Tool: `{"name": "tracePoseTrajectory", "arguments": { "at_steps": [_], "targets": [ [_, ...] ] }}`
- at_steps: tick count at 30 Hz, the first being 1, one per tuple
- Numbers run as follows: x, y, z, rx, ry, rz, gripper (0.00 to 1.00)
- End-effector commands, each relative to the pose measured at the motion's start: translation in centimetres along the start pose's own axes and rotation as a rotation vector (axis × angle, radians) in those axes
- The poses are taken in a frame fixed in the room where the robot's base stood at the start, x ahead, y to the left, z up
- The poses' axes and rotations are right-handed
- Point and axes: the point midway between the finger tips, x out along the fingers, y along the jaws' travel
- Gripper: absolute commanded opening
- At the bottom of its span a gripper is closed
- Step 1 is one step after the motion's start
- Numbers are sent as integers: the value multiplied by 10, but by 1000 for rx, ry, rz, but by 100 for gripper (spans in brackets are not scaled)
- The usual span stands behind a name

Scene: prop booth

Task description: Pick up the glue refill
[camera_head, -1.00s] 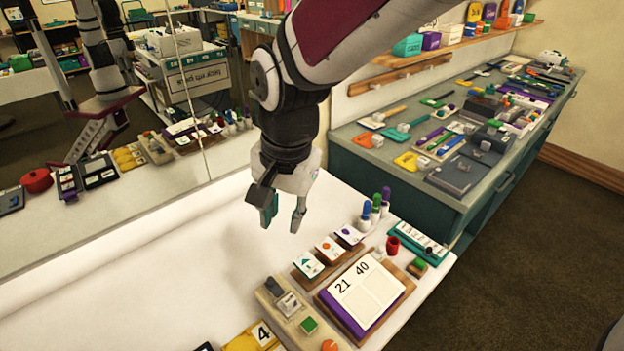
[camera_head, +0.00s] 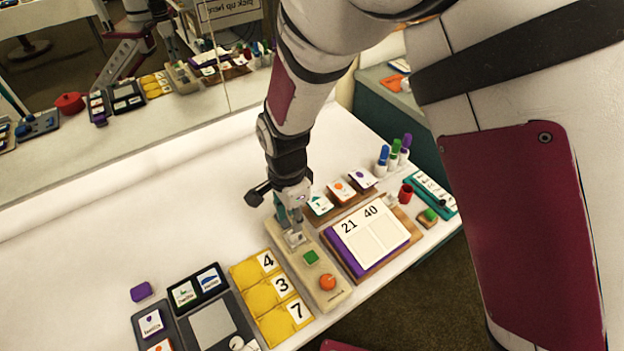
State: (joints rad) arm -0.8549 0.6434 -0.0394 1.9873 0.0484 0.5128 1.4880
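No thing in view carries a readable glue refill label, so I cannot single it out for sure. Three small white bottles with a blue cap (camera_head: 383,155), a green cap (camera_head: 395,147) and a purple cap (camera_head: 406,142) stand upright at the table's back right. My gripper (camera_head: 291,218) points down over the far end of a beige block (camera_head: 331,292). A small metallic piece (camera_head: 295,238) on that block shows just below the fingers. The dark piece at the block's far end is hidden behind my gripper. The fingers are small and overlap the block, so their opening is unclear.
Beside the block are a wooden board with number cards (camera_head: 370,237), yellow number tiles (camera_head: 272,290) and a dark tray (camera_head: 211,322). Picture cards (camera_head: 340,190), a red cup (camera_head: 406,193) and a teal rack (camera_head: 434,195) stand to the right. The white table (camera_head: 130,225) is clear at left.

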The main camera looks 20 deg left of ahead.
Motion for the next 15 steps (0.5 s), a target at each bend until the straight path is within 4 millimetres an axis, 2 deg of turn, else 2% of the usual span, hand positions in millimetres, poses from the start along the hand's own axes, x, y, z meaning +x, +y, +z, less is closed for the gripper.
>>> {"name": "tracePoseTrajectory", "arguments": {
  "at_steps": [3, 8, 15],
  "targets": [
    [13, 0, 0, 0, 0, 1, 28],
    [21, 0, -1, 0, 0, 0, 28],
    [52, 1, 0, 1, -1, 2, 28]
  ]
}}
